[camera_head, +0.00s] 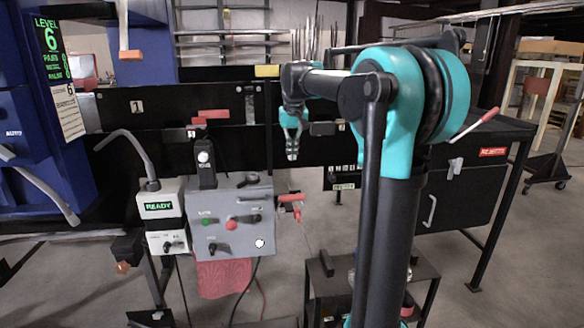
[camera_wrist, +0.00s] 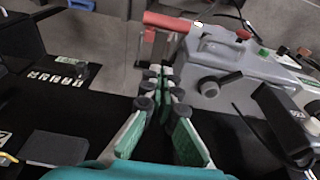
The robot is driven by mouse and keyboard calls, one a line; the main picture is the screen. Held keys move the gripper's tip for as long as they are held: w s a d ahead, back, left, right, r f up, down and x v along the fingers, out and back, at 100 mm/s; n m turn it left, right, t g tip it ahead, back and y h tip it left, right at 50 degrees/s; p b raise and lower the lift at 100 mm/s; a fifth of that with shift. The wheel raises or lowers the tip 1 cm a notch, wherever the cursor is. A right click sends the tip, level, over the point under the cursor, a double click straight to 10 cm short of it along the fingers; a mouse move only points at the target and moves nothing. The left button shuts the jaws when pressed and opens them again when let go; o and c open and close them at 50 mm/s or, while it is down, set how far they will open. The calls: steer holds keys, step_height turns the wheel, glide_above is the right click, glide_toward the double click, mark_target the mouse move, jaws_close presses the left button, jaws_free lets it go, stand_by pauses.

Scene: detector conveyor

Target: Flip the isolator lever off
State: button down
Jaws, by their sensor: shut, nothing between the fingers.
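The isolator lever appears to be the red handle (camera_head: 291,198) on the right side of the grey control box (camera_head: 215,243). Its red bar sticks out sideways, with a red piece hanging under it. In the wrist view the red handle (camera_wrist: 166,22) lies beyond my fingertips, beside the grey box (camera_wrist: 235,65). My gripper (camera_head: 292,155) points down, above the handle and apart from it, in front of the black conveyor side. In the wrist view my gripper (camera_wrist: 160,78) has its fingertips together with nothing between them.
A white box with a green READY screen (camera_head: 157,206) stands left of the grey box. A black post (camera_head: 205,165) rises from the grey box's top. Another red handle (camera_head: 211,115) is on the conveyor rail. A black cabinet (camera_head: 465,180) stands at right. Open floor lies below the handle.

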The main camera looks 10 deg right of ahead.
step_height(320, 180, down, 12)
steer(key=shift+s+r, duration=0.15)
steer(key=shift+s+f, duration=0.15)
steer(key=shift+f, duration=0.05)
stand_by(0.5)
